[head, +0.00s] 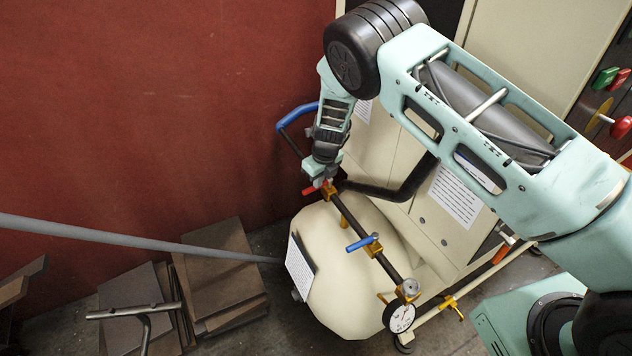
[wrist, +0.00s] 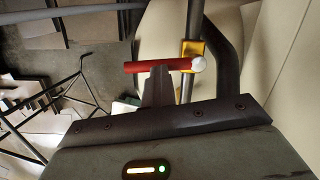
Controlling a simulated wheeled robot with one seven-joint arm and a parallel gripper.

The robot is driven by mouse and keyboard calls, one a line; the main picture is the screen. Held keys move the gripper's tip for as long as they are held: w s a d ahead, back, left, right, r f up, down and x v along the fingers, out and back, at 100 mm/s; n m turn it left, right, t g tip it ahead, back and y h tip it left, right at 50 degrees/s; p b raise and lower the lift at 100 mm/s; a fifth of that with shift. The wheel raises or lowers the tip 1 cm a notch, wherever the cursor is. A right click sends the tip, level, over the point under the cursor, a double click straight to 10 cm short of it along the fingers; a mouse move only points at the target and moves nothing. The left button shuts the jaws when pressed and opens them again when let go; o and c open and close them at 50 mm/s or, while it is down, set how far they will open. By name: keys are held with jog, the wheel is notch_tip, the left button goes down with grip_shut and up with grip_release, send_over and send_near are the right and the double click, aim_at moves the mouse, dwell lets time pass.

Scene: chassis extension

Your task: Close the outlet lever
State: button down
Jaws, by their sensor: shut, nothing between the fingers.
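In the wrist view the red lever (wrist: 155,66) lies crosswise to the pipe, with a white round end at the yellow valve body (wrist: 192,50). A blue lever (head: 361,243) sits on another brass valve lower on the same pipe. No label shows which lever is the outlet. My gripper (head: 318,180) is shut and empty, its fingertips (wrist: 159,72) right at the red lever; I cannot tell if they touch.
A pressure gauge (head: 399,316) is at the pipe's lower end. A blue handle (head: 296,117) rises behind my gripper, and a thick black hose (head: 400,185) curves beside it. A cream cabinet stands at right, a red wall at left. Brown plates (head: 215,270) lie on the floor.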

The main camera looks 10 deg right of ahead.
jog(key=s+d+r, duration=0.2)
jog(key=s+r, duration=0.1)
jog(key=r, duration=1.4)
jog(key=s+f+n+t+y+b, duration=0.1)
jog(key=s+f+n+t+b, duration=0.55)
jog(key=n+b, duration=0.9)
jog(key=shift+n+g, duration=0.35)
jog(key=shift+g, duration=0.5)
jog(key=shift+x, duration=6.85)
jog(key=shift+s+a, duration=0.1)
